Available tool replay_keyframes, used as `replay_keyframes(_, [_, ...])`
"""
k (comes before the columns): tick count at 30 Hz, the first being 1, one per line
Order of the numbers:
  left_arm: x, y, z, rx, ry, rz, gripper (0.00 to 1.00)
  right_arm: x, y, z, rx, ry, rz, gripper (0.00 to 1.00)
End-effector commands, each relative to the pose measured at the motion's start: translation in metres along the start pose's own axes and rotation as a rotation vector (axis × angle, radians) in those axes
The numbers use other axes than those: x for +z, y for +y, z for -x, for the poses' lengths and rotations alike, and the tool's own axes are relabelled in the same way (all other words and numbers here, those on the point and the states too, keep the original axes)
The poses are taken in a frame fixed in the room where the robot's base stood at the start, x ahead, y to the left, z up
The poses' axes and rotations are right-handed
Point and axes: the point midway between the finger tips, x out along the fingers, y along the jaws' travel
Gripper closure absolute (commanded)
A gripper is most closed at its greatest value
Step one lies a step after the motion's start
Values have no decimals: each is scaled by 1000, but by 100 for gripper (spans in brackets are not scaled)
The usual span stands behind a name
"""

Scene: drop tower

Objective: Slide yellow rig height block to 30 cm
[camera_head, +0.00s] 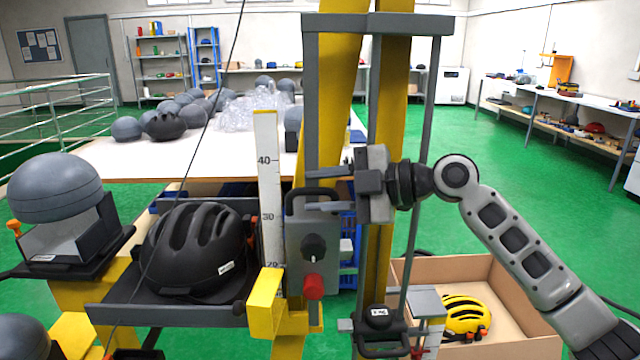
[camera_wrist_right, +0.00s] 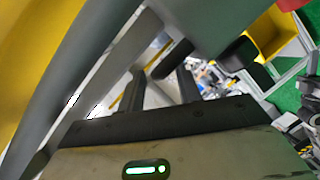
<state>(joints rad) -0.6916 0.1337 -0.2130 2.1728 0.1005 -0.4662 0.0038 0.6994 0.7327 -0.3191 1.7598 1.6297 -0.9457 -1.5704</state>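The yellow height block (camera_head: 264,302) sits low on the rig, its top just under the 20 mark of the white height scale (camera_head: 267,150). The 30 and 40 marks show above it. A grey carriage box (camera_head: 301,250) with a dark handle, a black knob (camera_head: 314,247) and a red knob (camera_head: 313,287) stands right of the scale. My right gripper (camera_head: 322,190) points left at the handle's height, fingers apart. Its two dark fingers also show apart in the wrist view (camera_wrist_right: 160,88). I cannot tell whether the handle lies between them. My left gripper is out of view.
A black helmet (camera_head: 197,250) rests on a dark tray left of the scale. Yellow and grey rig posts (camera_head: 385,110) stand behind my right gripper. A cardboard box (camera_head: 510,285) with a yellow helmet (camera_head: 464,314) is at lower right. Grey headforms stand at left.

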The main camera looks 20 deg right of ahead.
Motion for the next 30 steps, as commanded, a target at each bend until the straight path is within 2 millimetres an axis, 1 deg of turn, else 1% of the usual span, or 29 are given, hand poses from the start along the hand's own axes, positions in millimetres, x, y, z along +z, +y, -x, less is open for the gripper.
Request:
replay_keyframes(4, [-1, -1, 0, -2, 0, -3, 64, 0, 0, -6, 0, 0, 1, 66])
replay_keyframes(11, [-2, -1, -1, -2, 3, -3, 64, 0, 0, -6, 0, 0, 0, 66])
replay_keyframes(12, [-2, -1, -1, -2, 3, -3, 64, 0, 0, -6, 0, 0, 0, 77])
replay_keyframes(14, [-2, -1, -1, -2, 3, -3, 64, 0, 0, -6, 0, 0, 0, 93])
replay_keyframes(15, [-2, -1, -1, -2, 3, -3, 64, 0, 0, -6, 0, 0, 0, 100])
replay_keyframes(20, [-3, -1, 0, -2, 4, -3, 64, -1, 1, -5, 0, 0, 1, 100])
replay_keyframes(23, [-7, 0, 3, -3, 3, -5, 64, -8, 13, -2, 3, 1, 5, 100])
replay_keyframes(27, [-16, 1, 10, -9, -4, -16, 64, -29, 47, 6, 10, 3, 10, 100])
replay_keyframes(30, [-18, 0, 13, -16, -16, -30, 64, -42, 68, 12, 11, 4, 9, 100])
